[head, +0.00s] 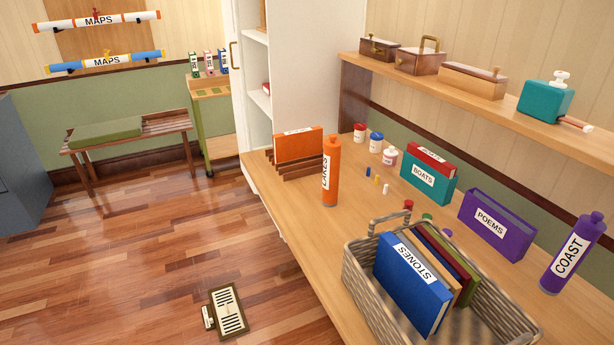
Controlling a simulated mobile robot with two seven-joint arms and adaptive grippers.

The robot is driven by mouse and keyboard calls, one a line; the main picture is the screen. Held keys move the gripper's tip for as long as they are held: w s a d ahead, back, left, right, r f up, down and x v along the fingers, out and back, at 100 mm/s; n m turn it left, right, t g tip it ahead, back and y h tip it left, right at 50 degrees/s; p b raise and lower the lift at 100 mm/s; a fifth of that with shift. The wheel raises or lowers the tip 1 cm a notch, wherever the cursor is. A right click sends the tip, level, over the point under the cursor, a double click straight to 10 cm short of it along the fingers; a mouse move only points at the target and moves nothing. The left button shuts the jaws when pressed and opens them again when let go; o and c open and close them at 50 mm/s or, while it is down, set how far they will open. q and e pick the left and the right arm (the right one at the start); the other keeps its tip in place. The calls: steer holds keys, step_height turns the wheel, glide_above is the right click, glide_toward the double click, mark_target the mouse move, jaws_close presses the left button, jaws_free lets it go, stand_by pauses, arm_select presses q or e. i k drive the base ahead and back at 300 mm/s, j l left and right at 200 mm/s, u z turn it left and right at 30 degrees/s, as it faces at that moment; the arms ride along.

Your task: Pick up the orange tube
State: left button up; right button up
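The orange tube (330,172) stands upright on the wooden counter (295,210), near its left edge. It has a white label reading LAKES and a narrow cap on top. It stands just to the right of a slatted wooden rack that holds an orange book. Nothing touches the tube that I can see. Neither of my grippers shows in the head view.
A wicker basket (364,277) of books stands in front of the tube. A purple tube (572,252) labelled COAST, a purple POEMS box (497,225) and a teal BOATS box (428,180) stand to the right. Small jars and pegs lie between. A shelf (520,110) overhangs the back.

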mark_target(331, 156)
steer(key=i+j+z, duration=0.1)
steer(key=z, duration=0.35)
steer(key=j+z, duration=0.6)
steer(key=z, duration=0.25)
steer(key=j+z, duration=0.4)
steer(key=l, duration=0.1)
